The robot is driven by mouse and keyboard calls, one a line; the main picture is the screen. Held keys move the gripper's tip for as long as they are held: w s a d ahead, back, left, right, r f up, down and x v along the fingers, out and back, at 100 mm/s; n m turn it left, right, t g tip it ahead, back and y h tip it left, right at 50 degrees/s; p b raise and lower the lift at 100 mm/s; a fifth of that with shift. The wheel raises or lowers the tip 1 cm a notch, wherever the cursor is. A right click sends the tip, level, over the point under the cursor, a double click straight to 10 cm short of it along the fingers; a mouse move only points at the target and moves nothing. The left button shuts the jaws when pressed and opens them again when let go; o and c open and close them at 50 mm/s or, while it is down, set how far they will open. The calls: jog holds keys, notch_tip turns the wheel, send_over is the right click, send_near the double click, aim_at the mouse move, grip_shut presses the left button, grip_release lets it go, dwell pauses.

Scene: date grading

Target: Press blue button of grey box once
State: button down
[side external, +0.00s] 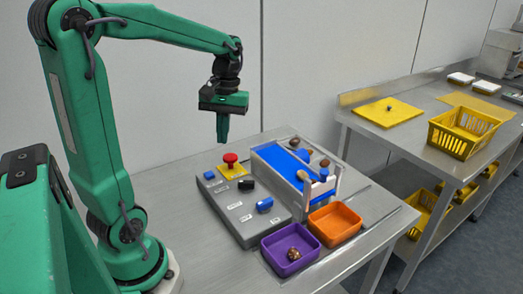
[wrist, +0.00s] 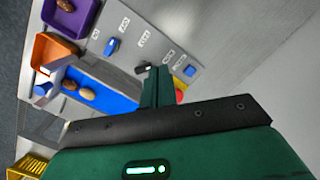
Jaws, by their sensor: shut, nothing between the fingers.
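The grey box (side external: 232,212) lies on the steel table in front of my arm; part of it shows in the wrist view (wrist: 130,30). Two blue controls sit on it: a small one (side external: 209,175) at its far left corner and a larger one (side external: 265,204) nearer the purple tray. They also show in the wrist view, one near the fingertips (wrist: 190,71) and one farther off (wrist: 111,46). My gripper (side external: 223,141) is shut and empty, pointing down in the air above the box, touching nothing. Its fingers hide part of the box in the wrist view.
A red mushroom button (side external: 230,158) on a yellow plate and a black switch (side external: 246,184) are on the box. Beside it stands a blue belt (side external: 282,165) with several dates. A purple tray (side external: 272,242) holds a date; an orange tray (side external: 336,211) looks empty.

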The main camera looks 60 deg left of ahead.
aim_at(210, 172)
jog(key=a+f+n+g+h, duration=0.3)
jog(key=a+f+n, duration=0.3)
jog(key=a, duration=0.5)
jog(key=shift+a+f+n+g+h, duration=0.3)
jog(key=shift+a+n+g+h, duration=0.1)
jog(key=shift+n+h, duration=0.1)
jog(key=shift+s+d+f, duration=0.1)
jog(key=shift+f, duration=0.05)
jog(key=shift+f, duration=4.25)
jog(key=shift+f, duration=0.85)
jog(key=shift+r, duration=0.85)
jog(key=shift+r, duration=0.1)
